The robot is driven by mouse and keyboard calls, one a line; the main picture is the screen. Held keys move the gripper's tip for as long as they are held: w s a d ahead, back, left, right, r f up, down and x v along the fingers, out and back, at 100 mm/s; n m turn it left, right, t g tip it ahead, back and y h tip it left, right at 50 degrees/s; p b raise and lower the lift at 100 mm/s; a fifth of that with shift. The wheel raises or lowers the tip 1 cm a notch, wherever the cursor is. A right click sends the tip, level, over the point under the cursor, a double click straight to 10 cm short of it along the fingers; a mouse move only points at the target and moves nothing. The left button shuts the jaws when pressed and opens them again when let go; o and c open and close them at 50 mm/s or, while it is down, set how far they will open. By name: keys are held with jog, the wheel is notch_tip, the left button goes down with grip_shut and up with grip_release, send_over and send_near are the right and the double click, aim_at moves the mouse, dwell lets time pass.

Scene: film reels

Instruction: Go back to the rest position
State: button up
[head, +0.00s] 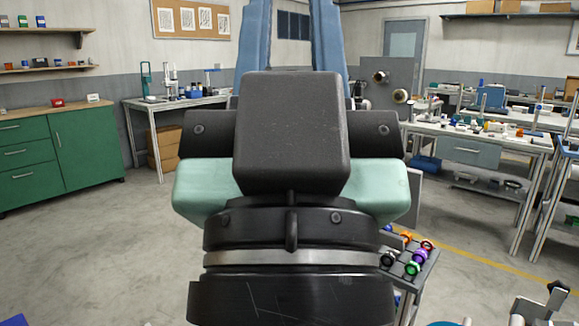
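My gripper (291,22) fills the middle of the head view, seen from behind. Its black and mint-green body stands close to the camera. Two blue fingers rise from behind a black block and run out of the top of the picture. The fingers are apart, and the wall shows between them. Nothing is visible in the gap, but the fingertips are cut off. The gripper hides much of the room's middle.
A small grey cart (425,268) with several coloured reel-like items stands at lower right, partly hidden. Cluttered workbenches (470,152) are on the right. A green cabinet (85,150) and a white table (178,101) are on the left.

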notch_tip(320, 180, up, 25)
jog(key=p, duration=2.3)
jog(key=shift+f, duration=0.15)
jog(key=shift+a, duration=0.1)
